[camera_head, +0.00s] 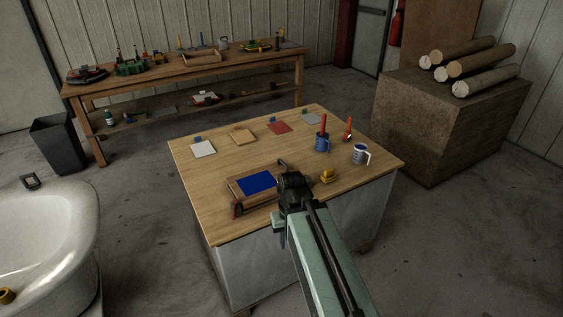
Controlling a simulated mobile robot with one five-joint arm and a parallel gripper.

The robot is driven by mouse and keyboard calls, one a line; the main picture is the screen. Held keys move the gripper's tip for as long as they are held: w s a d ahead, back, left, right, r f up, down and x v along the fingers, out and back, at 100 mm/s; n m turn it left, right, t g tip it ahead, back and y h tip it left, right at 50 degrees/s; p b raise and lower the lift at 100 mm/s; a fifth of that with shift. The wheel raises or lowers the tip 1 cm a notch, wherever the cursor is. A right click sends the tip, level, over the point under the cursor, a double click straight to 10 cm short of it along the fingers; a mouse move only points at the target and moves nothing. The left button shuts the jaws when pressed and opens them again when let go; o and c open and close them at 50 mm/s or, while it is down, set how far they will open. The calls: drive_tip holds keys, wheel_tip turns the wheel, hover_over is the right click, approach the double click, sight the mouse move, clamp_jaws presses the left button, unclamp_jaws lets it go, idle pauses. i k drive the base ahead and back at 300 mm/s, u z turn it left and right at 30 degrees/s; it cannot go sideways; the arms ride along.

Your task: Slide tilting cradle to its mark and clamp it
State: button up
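A low wooden frame (232,189) with a blue panel (256,183) on it lies near the front left of the wooden table (215,228); it looks like the tilting cradle. It has a dark red part at its front left corner. My gripper (290,181) is at the cradle's right side, over the table, and hides part of that side. I cannot tell whether it touches the cradle or whether its fingers are open. No mark for the cradle can be made out. An orange-and-black tool (348,128) stands at the table's right; I cannot tell if it is a clamp.
White (203,149), tan (242,135), red (279,127) and grey (312,117) squares lie along the back. A blue cup (322,144), a white-and-blue mug (359,155) and a yellow object (327,177) stand right of my gripper. The table's middle is clear.

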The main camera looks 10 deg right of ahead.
sight(252, 188)
drive_tip(key=z, duration=0.45)
drive_tip(key=i, duration=1.15)
drive_tip(key=u, duration=0.4)
